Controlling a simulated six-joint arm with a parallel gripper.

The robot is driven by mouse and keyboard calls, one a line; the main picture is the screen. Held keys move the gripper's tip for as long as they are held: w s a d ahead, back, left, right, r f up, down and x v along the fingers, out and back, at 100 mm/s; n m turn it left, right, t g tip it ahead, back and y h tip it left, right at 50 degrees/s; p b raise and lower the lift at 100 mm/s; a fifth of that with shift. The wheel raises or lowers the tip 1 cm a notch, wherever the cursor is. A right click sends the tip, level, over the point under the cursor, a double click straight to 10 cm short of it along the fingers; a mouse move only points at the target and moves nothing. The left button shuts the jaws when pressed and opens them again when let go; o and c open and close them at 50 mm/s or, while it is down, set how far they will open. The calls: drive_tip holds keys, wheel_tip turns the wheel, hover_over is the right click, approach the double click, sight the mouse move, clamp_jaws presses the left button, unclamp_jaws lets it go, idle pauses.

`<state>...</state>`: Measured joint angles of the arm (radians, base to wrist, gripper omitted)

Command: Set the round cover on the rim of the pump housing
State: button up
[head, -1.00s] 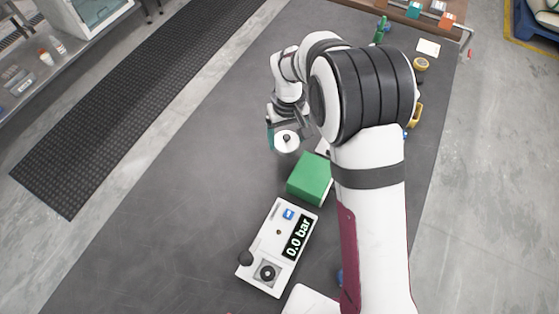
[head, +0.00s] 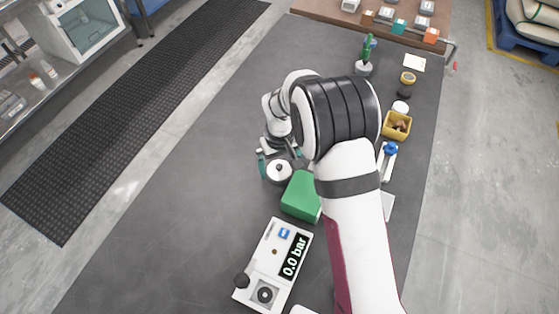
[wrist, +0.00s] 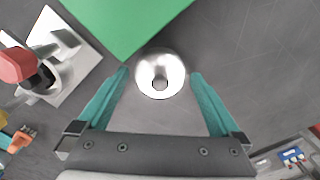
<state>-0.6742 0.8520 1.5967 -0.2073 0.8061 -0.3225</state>
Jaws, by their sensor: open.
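The round cover (head: 279,168) is a pale disc with a dark-looking knob at its centre, just left of the green block in the head view. In the wrist view the cover (wrist: 148,88) is a shiny silver disc. My gripper (wrist: 160,76) is open, with one teal finger on each side of the cover and a visible gap to both. A grey edge shows under the cover, but I cannot tell whether this is the pump housing's rim or how the cover sits.
A green block (head: 300,195) stands close beside the cover. A white box with a "0.0 bar" display (head: 274,265) lies nearer. A yellow bin (head: 396,126) and small parts line the right side. The mat left of my gripper is clear.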

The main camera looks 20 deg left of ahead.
sight(280, 166)
wheel_tip(280, 166, up, 12)
drive_tip(key=s+d+r+m, duration=0.2)
drive_tip(key=d+r+m, duration=0.15)
drive_tip(key=d, duration=0.35)
drive_tip(key=s+d+r+m, duration=0.2)
drive_tip(key=s+d+r, duration=0.1)
drive_tip(key=d+r, duration=0.3)
drive_tip(key=s+d+m+y, duration=0.1)
drive_tip(key=s+d+m, duration=0.3)
drive_tip(key=s, duration=0.4)
drive_tip(key=s+d+f+m, duration=0.1)
drive_tip(key=s+d+m, duration=0.4)
drive_tip(key=s+d, duration=0.2)
drive_tip(key=shift+s+d+y, duration=0.3)
drive_tip(key=shift+s+y, duration=0.1)
drive_tip(key=shift+s, duration=0.65)
